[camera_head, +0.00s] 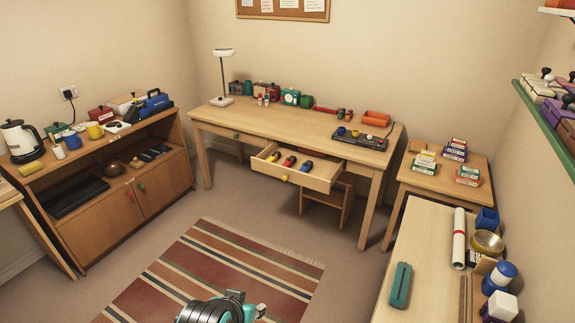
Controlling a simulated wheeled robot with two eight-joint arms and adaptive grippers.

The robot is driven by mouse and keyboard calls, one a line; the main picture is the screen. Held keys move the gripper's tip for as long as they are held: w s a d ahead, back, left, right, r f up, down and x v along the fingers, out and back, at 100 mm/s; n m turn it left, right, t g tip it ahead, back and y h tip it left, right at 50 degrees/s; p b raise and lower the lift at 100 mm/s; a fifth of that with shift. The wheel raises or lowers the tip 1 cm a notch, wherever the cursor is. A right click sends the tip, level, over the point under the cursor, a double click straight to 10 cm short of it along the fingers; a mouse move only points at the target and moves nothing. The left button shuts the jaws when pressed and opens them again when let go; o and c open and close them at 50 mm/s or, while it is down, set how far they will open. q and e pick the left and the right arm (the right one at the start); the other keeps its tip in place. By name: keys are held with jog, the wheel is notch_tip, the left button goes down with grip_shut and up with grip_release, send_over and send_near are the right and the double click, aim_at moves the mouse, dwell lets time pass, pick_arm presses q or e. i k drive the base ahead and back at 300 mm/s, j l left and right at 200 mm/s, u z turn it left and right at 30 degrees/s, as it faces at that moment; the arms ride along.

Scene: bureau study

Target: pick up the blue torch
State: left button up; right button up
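The open drawer (322,183) of the desk holds several small torch-like items. A dark blue one with a yellow-orange part (306,166) lies on the right, a red one (290,161) in the middle, and a dark one with yellow (274,157) on the left. They are small, so details are unclear. A teal and black part of my arm (212,312) shows at the bottom edge, over the rug and well short of the drawer. Its end, seemingly my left gripper, is cut off and its fingers cannot be made out. My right gripper is out of view.
The desk (290,119) carries a lamp, boxes and a black tray. A wooden cabinet (88,220) with a kettle and a blue item (153,102) stands left. A side table and pale worktop (428,240) stand right. The striped rug (225,262) is clear before the drawer.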

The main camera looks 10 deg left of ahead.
aim_at(304, 169)
jog(key=i+j, duration=0.15)
jog(key=j, duration=0.2)
jog(key=i+j+z, duration=0.1)
jog(key=j, duration=0.3)
jog(key=i+j, duration=0.1)
jog(key=j, duration=0.25)
jog(key=i+j+z, duration=0.1)
jog(key=j, duration=0.3)
jog(key=i+j+z, duration=0.1)
jog(key=i, duration=0.35)
jog(key=i+j+z, duration=0.1)
jog(key=i+j, duration=0.25)
jog(key=i+l, duration=0.25)
jog(key=i, duration=0.15)
jog(key=i+l, duration=0.3)
jog(key=i+z, duration=0.05)
